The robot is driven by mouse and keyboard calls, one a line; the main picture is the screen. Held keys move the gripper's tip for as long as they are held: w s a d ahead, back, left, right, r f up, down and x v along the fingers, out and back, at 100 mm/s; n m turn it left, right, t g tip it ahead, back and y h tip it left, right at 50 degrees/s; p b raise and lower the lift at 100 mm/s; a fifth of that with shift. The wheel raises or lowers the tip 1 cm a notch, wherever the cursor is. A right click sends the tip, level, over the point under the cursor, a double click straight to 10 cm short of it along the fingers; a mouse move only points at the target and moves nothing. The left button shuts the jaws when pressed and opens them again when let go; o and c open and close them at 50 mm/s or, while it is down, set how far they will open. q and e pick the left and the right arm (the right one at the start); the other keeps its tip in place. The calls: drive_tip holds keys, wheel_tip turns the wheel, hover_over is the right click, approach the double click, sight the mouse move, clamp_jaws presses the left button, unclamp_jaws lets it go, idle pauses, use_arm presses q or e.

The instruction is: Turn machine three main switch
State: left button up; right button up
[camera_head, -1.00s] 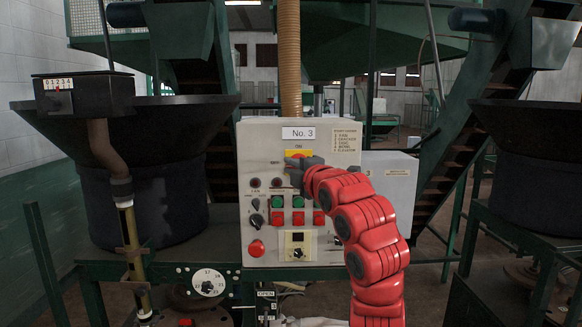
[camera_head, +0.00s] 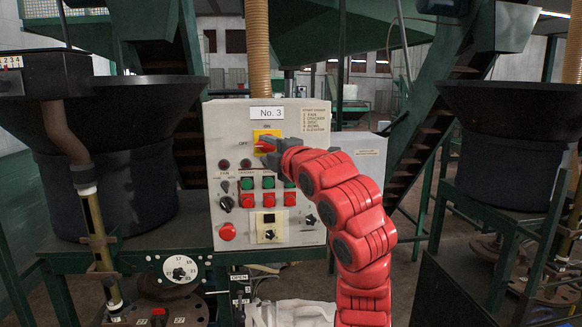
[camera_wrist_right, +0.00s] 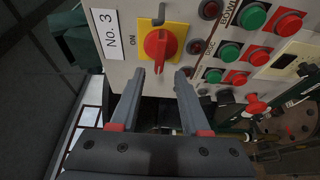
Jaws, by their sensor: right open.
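The main switch is a red rotary handle (camera_wrist_right: 158,48) on a yellow plate (camera_wrist_right: 178,30), below the "No. 3" label (camera_head: 268,113) on a grey control panel (camera_head: 222,165). In the right wrist view its long side runs up and down the picture, with the "ON" mark to its left. The head view shows "OFF" left of the plate, where my gripper partly covers the handle. My right gripper (camera_wrist_right: 160,75) is open and empty. Its fingertips are close to the handle, apart from each other; I cannot tell whether they touch it. My left gripper is not in view.
Green and red buttons (camera_head: 268,191), small knobs and a red stop button (camera_head: 227,231) sit lower on the panel. A large black hopper (camera_head: 105,160) stands left and another (camera_head: 515,140) right. A grey box (camera_head: 365,165) adjoins the panel's right side.

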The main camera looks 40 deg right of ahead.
drive_tip(key=s+a+b, duration=0.2)
drive_tip(key=s+b, duration=0.3)
drive_tip(key=s, duration=0.8)
drive_tip(key=shift+s, duration=0.35)
